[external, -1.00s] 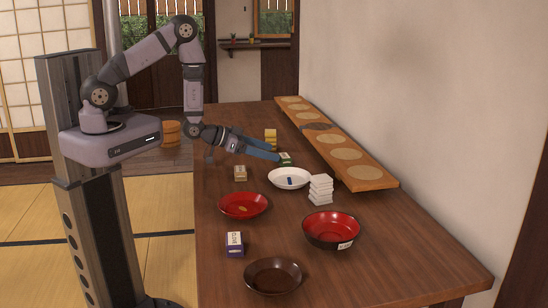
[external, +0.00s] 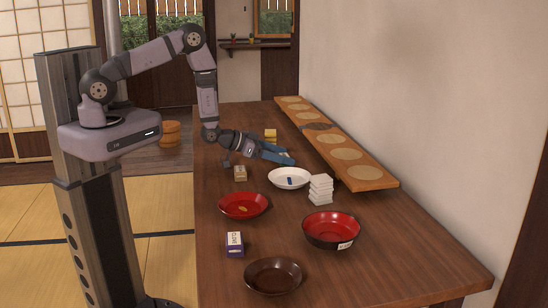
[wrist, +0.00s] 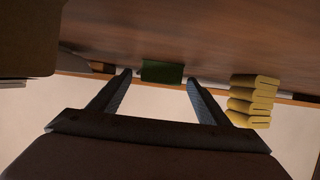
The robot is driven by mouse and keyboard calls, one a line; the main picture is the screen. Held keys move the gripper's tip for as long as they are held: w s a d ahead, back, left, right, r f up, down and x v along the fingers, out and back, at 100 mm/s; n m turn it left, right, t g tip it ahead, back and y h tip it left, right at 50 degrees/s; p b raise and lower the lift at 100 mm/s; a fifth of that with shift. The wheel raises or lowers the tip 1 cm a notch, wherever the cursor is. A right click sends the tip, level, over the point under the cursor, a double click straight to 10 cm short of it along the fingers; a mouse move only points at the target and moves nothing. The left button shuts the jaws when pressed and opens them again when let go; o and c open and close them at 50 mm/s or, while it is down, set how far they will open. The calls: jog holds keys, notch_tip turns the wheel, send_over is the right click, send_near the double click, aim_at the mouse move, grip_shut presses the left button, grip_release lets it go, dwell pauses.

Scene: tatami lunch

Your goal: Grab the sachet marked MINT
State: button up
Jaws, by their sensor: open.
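A small dark green packet (wrist: 162,71) lies on the table in the wrist view, between and just beyond my fingertips. No lettering is legible on it, so I cannot tell whether it is marked MINT. My gripper (wrist: 158,78) is open, with one finger on each side of the packet in the picture and nothing held. In the external view my gripper (external: 288,159) is low over the table, behind the white dish, and mostly hides the green packet.
A yellow folded stack (wrist: 252,101) sits right of the packet; it also shows in the external view (external: 270,135). Nearby are a white dish (external: 290,178), a white stack (external: 320,189), a tan box (external: 240,173) and a long wooden board (external: 378,181). Bowls (external: 332,230) stand nearer.

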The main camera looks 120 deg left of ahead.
jog(key=c, duration=1.1)
jog(key=shift+r, duration=0.15)
notch_tip(320, 180, up, 10)
jog(key=b, duration=0.1)
jog(key=shift+f, duration=0.2)
